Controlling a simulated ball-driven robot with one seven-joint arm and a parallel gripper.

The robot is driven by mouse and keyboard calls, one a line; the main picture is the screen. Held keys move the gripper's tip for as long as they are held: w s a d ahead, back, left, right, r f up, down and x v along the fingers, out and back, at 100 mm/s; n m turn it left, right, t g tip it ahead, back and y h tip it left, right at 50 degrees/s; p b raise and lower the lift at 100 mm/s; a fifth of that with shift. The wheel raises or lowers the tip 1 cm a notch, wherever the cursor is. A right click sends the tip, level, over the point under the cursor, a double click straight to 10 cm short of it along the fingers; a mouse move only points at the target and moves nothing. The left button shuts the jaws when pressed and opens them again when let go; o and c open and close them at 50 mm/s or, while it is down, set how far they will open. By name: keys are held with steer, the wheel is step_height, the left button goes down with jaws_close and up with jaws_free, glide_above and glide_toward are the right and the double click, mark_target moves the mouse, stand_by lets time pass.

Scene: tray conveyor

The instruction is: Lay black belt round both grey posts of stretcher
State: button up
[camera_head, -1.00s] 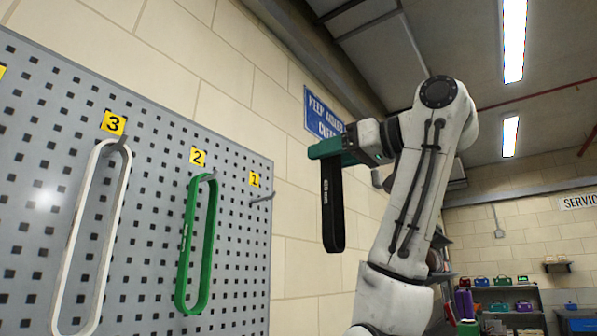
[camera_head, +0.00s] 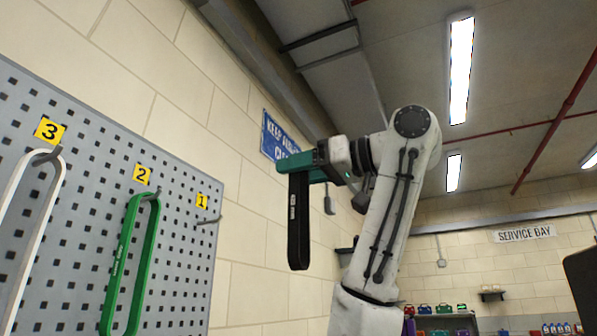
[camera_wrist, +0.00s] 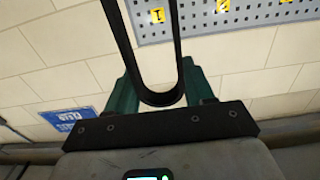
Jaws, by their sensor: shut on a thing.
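The black belt (camera_head: 298,222) hangs down from my gripper (camera_head: 300,164) as a long narrow loop in the head view. My gripper has green fingers and is shut on the belt's upper end. In the wrist view the belt (camera_wrist: 151,98) shows as a U-shaped bend between the green fingers (camera_wrist: 157,88). The belt hangs clear of the pegboard and the wall. The stretcher and its grey posts are not in view.
A grey pegboard (camera_head: 178,247) stands at the left. A green belt (camera_head: 116,266) hangs at hook 2 and a white belt (camera_head: 22,215) at hook 3. Hook 1 (camera_head: 210,220) is empty. Shelves with coloured items (camera_head: 440,322) stand at the back. A dark object (camera_head: 582,285) cuts in at the right edge.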

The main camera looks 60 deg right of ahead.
steer(key=s+b, duration=0.4)
steer(key=s, duration=0.3)
steer(key=shift+s, duration=0.25)
stand_by(0.8)
steer(key=shift+d, duration=0.1)
